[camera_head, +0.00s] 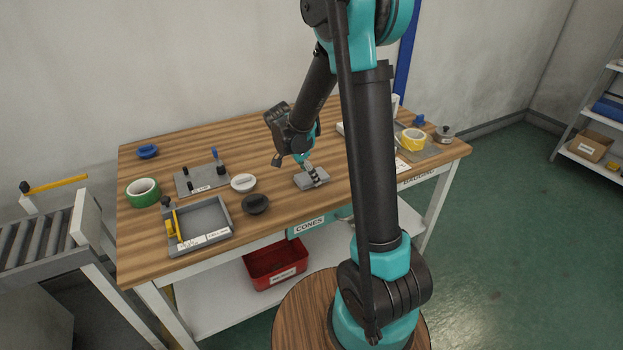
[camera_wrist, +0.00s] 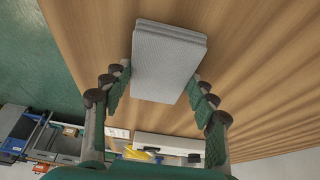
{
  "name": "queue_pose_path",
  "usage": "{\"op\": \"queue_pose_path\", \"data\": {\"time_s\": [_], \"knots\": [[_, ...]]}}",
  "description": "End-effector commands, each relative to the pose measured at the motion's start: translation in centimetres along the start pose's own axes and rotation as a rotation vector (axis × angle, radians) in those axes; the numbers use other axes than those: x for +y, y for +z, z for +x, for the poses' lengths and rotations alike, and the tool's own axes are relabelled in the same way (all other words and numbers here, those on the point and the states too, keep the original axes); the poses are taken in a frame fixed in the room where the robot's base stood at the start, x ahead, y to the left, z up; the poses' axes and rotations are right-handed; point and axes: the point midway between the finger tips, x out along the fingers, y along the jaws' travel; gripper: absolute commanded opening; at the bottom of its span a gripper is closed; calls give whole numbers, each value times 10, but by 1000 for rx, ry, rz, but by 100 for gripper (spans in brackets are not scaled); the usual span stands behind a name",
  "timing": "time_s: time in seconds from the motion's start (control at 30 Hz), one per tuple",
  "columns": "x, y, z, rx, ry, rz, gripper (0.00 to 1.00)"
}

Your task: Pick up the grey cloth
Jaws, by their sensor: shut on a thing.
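The grey cloth (camera_head: 318,182) is a folded, flat block at the front middle of the wooden table, and it fills the upper middle of the wrist view (camera_wrist: 167,62). My gripper (camera_head: 311,171) reaches down onto it from above. In the wrist view the fingers of my gripper (camera_wrist: 160,83) stand along the cloth's two sides and are shut on it. The cloth looks level and at or very near the table top; I cannot tell whether there is a gap beneath it.
Left of the cloth are a black round piece (camera_head: 256,204), a white ring (camera_head: 243,183), a grey plate with pegs (camera_head: 202,180), a grey tray (camera_head: 213,216) and green tape (camera_head: 143,192). Yellow tape (camera_head: 412,139) is at the right. A red bin (camera_head: 275,263) is below.

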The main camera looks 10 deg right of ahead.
Motion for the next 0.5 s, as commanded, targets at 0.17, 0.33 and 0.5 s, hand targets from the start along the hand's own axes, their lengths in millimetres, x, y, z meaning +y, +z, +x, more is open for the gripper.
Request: {"op": "queue_pose_path", "data": {"time_s": [0.17, 0.33, 0.5], "knots": [[0, 0, -1, 0, 0, 0, 33], [0, -3, -8, 0, 0, 0, 33], [1, -12, -28, 0, 0, 0, 33]]}}
